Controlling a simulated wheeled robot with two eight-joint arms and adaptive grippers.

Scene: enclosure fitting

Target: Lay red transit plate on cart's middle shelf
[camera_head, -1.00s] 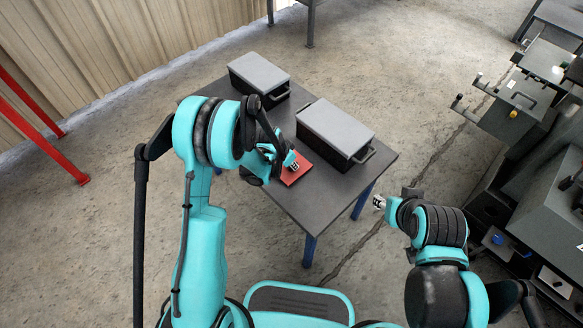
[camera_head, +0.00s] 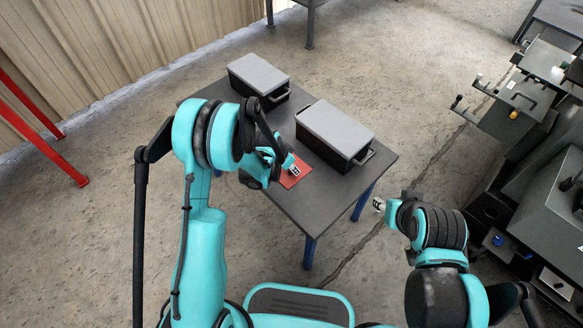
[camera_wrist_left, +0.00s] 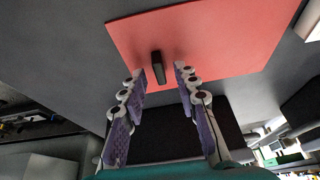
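The red transit plate (camera_head: 296,176) lies flat on a dark table, partly hidden by my left arm in the head view. In the left wrist view the plate (camera_wrist_left: 215,40) shows a small black upright handle (camera_wrist_left: 157,68). My left gripper (camera_head: 294,172) is at the plate. In the left wrist view its two fingers (camera_wrist_left: 165,78) are apart on either side of the handle, with gaps visible, so it is open. My right gripper (camera_head: 378,203) is off the table's right side, away from the plate; its finger opening is too small to tell. I cannot make out a shelved cart.
The table (camera_head: 308,208) has blue legs. Two grey-lidded black boxes stand on it: one (camera_head: 335,128) just behind the plate, one (camera_head: 259,74) at the far left. Dark machinery (camera_head: 530,95) stands at the right. A red frame (camera_head: 45,140) is at the left.

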